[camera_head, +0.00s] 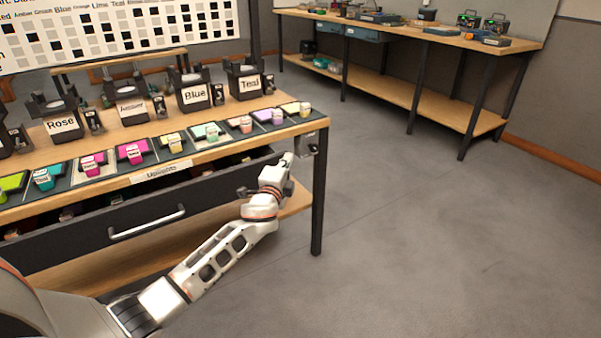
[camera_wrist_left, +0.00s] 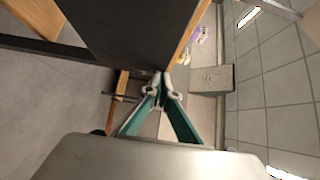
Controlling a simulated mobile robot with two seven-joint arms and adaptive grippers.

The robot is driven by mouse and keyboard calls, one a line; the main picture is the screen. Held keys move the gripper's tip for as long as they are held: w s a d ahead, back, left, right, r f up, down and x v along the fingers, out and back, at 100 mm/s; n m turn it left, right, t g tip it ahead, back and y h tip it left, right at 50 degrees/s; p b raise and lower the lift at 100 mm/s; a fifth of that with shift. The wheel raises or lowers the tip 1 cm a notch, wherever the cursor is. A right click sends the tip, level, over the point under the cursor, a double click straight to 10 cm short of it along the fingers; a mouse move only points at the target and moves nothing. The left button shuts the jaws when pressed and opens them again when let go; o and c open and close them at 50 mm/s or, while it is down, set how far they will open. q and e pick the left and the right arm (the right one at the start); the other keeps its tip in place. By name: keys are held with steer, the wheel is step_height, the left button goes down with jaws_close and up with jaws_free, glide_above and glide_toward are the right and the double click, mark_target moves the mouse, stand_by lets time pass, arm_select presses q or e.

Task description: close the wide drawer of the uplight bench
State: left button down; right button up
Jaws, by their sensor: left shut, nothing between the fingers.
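The uplight bench (camera_head: 222,147) carries an "Uplights" label (camera_head: 162,172) on its front edge. Below it, the wide drawer (camera_head: 80,235) stands out from the bench, with a gap behind its dark front where several small items show. Its silver handle (camera_head: 147,223) is left of my gripper. My left gripper (camera_head: 246,191) is at the right part of the drawer front. In the left wrist view its teal fingers (camera_wrist_left: 163,77) are shut and empty, with tips beside a dark panel (camera_wrist_left: 135,35). Contact cannot be told. My right gripper is not in view.
Colored faders, including a magenta one (camera_head: 131,153), line the bench top, with labeled lamps such as Blue (camera_head: 195,94) behind. A dark bench leg (camera_head: 319,195) stands right of my arm. Open floor (camera_head: 430,240) leads to another workbench (camera_head: 415,40).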

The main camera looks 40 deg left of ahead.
mark_target(277, 158)
arm_select(q)
steer(key=a, duration=0.1)
steer(key=w+a, duration=0.1)
steer(key=a, duration=0.1)
steer(key=shift+w+a+f, duration=0.1)
steer(key=shift+w+a, duration=0.25)
steer(key=shift+a, duration=0.35)
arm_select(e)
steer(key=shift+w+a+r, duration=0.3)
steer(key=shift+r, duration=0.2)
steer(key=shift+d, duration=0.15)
